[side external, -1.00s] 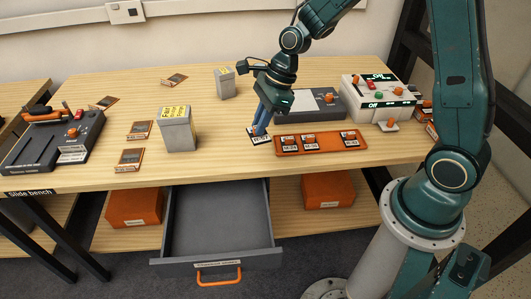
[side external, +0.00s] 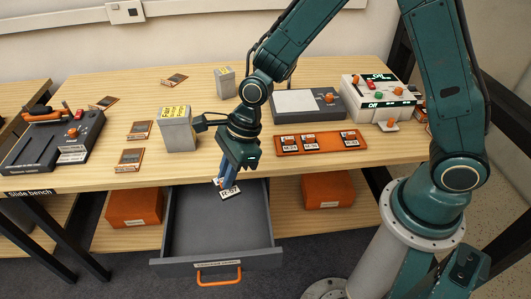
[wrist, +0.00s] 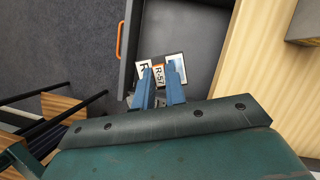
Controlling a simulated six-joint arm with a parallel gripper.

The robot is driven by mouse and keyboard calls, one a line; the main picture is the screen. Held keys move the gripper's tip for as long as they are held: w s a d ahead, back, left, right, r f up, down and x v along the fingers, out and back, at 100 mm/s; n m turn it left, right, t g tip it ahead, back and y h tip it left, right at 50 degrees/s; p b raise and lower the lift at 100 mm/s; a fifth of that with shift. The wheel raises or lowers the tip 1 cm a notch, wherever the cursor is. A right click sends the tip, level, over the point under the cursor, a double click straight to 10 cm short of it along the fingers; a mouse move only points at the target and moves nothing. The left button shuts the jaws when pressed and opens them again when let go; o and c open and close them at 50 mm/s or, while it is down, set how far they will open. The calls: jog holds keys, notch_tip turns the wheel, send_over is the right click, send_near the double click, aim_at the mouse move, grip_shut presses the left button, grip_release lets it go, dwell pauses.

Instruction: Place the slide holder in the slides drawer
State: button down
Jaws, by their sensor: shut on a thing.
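My gripper (side external: 227,180) is shut on the slide holder (side external: 231,193), a small card-like piece with a white label. In the wrist view my gripper (wrist: 159,70) grips the slide holder (wrist: 177,64) between blue fingers, and its label reads about R-57. The open grey drawer (side external: 264,225) has an orange handle and a small label too blurred to read. It also shows in the wrist view (wrist: 178,25). The slide holder is over the rear part of the drawer, just in front of the table edge. Its height above the drawer floor is hard to tell.
An orange tray (side external: 280,151) with several holders lies on the table (side external: 90,110). A grey box (side external: 178,132) stands left of my arm. Orange boxes (side external: 134,205) (side external: 326,190) sit on the shelf either side of the drawer. The drawer's visible floor is clear.

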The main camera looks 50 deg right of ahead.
jog(key=shift+f, duration=0.15)
notch_tip(320, 180, down, 16)
jog(key=shift+r, duration=0.1)
dwell(0.6)
jog(key=shift+f, duration=1.95)
jog(key=shift+f, duration=0.15)
jog(key=c, duration=1.5)
grip_release()
jog(key=shift+o, duration=0.2)
jog(key=v, duration=1.2)
